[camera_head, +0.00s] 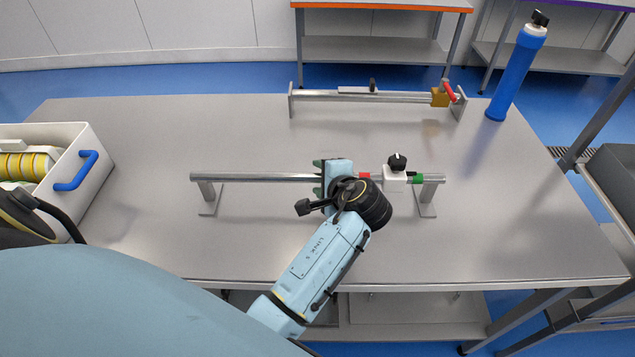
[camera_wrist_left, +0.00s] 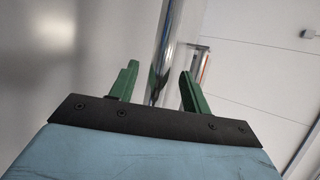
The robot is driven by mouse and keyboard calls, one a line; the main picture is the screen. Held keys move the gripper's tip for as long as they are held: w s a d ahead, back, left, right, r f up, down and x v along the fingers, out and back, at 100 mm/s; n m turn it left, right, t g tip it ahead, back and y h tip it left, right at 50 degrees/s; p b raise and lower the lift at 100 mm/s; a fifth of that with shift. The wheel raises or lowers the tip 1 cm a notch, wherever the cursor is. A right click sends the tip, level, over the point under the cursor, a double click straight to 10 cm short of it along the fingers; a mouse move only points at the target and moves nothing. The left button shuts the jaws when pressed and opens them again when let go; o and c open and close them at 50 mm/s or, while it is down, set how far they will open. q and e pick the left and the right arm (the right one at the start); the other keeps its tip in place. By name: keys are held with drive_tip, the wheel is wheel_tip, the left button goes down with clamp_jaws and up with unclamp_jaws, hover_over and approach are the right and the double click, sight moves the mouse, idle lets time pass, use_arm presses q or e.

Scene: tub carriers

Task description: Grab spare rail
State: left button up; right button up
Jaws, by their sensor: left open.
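The front rail (camera_head: 255,178) is a straight grey metal bar lying across two stands on the table. A white block with a black knob (camera_head: 395,177), a red piece and a green piece sit towards its right end. My left gripper (camera_head: 317,178) is at the middle of this rail, left of the white block. Its green fingers are open, one on each side of the bar. In the left wrist view the shiny bar (camera_wrist_left: 170,45) runs between the two spread fingers (camera_wrist_left: 160,75); contact cannot be told. My right gripper is not in view.
A second rail (camera_head: 400,97) with a yellow block and red handle stands behind. A blue bottle (camera_head: 515,75) stands at the back right. A white tub (camera_head: 88,165) with a blue handle and yellow rolls is at the left. The table (camera_head: 200,130) is clear between the rails.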

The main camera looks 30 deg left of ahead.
use_arm(q)
drive_tip(key=x, duration=0.3)
drive_tip(key=shift+w+a+f, duration=0.1)
drive_tip(key=shift+a+f, duration=0.05)
drive_tip(key=shift+c, duration=0.2)
clamp_jaws()
